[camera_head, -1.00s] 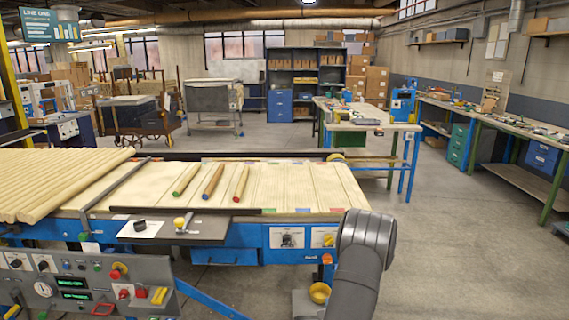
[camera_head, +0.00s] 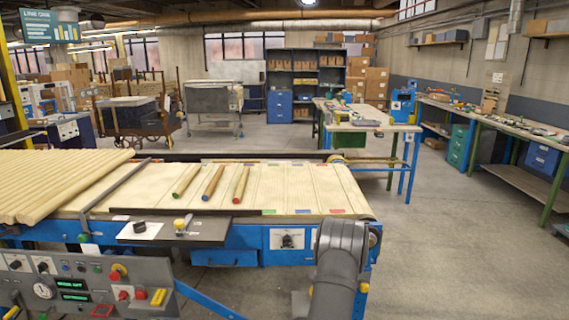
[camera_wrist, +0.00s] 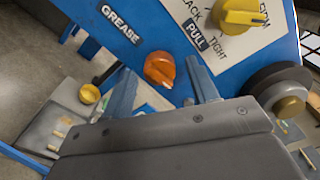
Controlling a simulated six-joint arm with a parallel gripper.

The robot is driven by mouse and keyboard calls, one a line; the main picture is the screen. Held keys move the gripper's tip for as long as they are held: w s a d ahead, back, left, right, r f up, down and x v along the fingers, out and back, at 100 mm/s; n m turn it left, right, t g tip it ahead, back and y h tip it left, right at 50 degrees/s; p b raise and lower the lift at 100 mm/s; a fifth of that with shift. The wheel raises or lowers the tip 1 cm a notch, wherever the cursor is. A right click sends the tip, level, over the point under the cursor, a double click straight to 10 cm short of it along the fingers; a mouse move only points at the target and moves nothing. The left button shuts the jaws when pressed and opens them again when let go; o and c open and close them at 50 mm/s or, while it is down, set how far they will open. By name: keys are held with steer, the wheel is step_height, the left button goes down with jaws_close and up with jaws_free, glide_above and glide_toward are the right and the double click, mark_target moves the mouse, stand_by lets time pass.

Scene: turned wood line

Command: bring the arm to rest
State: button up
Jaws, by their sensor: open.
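My gripper (camera_wrist: 162,86) shows in the wrist view, its two fingers apart with no object held between them. It hangs in front of the blue side of a machine, with an orange knob (camera_wrist: 160,69) seen beyond the gap between the fingers. A yellow knob (camera_wrist: 243,12) on a white plate lies above it. In the head view my arm rises at the bottom, right of centre, in front of the conveyor's right end; the gripper itself is hidden there.
On the conveyor (camera_head: 140,196) lie three dowels with green (camera_head: 186,181), blue (camera_head: 213,182) and red (camera_head: 241,184) ends. Many dowels (camera_head: 55,182) are stacked at left. A control panel (camera_head: 80,285) stands front left. A workbench (camera_head: 345,106) stands behind; floor at right is clear.

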steer(key=shift+n, duration=8.1)
steer(key=m, duration=0.9)
steer(key=shift+m, duration=0.3)
